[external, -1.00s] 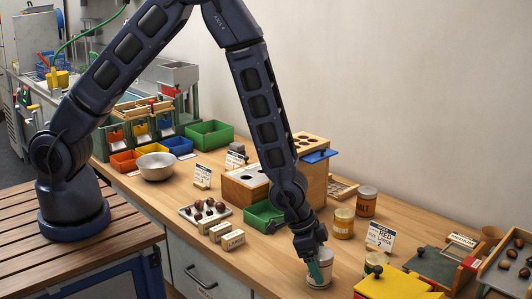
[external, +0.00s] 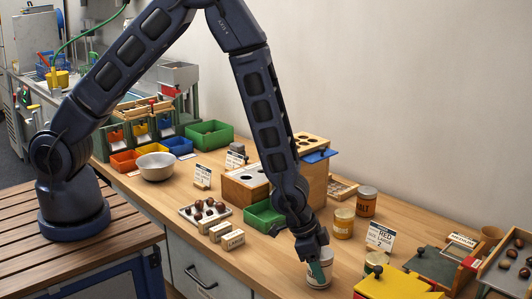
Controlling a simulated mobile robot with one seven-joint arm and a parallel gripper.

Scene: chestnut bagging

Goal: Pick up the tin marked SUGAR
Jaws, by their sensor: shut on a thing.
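My gripper (external: 316,264) points down near the front right of the wooden counter. It is shut on a white tin (external: 322,280), which stands upright at or close to the counter top. The gripper's teal finger covers part of the tin, and I cannot read its marking. A brown tin with dark lettering (external: 365,202) and a yellowish tin with a pale label (external: 343,223) stand behind it to the right.
A card reading RED 2 (external: 380,236) stands right of the gripper. A yellow box (external: 400,285) lies at the front right. A green tray (external: 262,214) and small label blocks (external: 230,239) are to the left. Bare counter lies between the blocks and the tin.

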